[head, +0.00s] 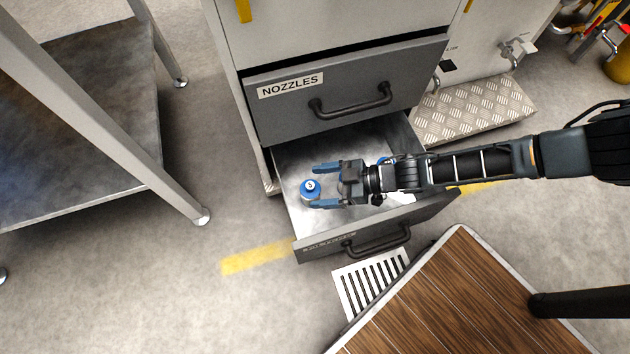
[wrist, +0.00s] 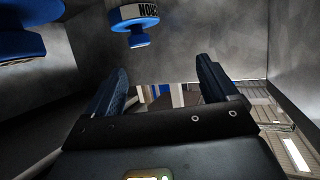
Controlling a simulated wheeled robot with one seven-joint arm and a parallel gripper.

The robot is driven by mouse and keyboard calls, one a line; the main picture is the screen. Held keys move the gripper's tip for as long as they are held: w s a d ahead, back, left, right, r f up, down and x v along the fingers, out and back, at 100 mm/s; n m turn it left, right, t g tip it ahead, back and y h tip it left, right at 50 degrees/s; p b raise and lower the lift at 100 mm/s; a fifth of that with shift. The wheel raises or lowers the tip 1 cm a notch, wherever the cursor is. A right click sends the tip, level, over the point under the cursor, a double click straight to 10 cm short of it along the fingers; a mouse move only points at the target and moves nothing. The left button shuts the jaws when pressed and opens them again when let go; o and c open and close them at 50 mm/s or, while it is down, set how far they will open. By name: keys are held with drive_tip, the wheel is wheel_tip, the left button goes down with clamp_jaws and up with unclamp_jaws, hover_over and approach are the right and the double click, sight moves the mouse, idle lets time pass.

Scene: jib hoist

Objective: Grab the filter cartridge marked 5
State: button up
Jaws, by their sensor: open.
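The filter cartridge (head: 310,187) is blue with a round white top, and its dark mark looks like a 5. It stands in the open lower drawer, near its left side. My gripper (head: 318,186) is open, with one blue finger on the far side of the cartridge and one on the near side. I cannot tell whether either finger touches it. In the wrist view a blue piece with a white lettered band (wrist: 135,18) shows beyond the open fingers (wrist: 158,78). I cannot tell for certain that it is the same cartridge.
Another blue piece (head: 381,160) is partly hidden behind my arm in the drawer (head: 290,158). A large blue piece (wrist: 22,38) is at the wrist view's top left. The closed NOZZLES drawer (head: 345,90) is above. A metal table (head: 85,110) stands left.

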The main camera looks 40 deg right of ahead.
sight(304, 188)
drive_tip(key=d+f, duration=0.1)
drive_tip(key=d+f+h, duration=0.1)
drive_tip(key=f, duration=0.1)
drive_tip(key=shift+s+d, duration=0.1)
drive_tip(key=shift+d, duration=0.15)
drive_tip(key=shift+w+a+f+b, duration=0.15)
drive_tip(key=shift+w+f+b, duration=0.1)
drive_tip(key=shift+b, duration=0.2)
drive_tip(key=b+x, duration=0.3)
drive_tip(key=x, duration=0.3)
drive_tip(key=shift+w+a, duration=0.25)
drive_tip(key=shift+a, duration=0.05)
drive_tip(key=c, duration=1)
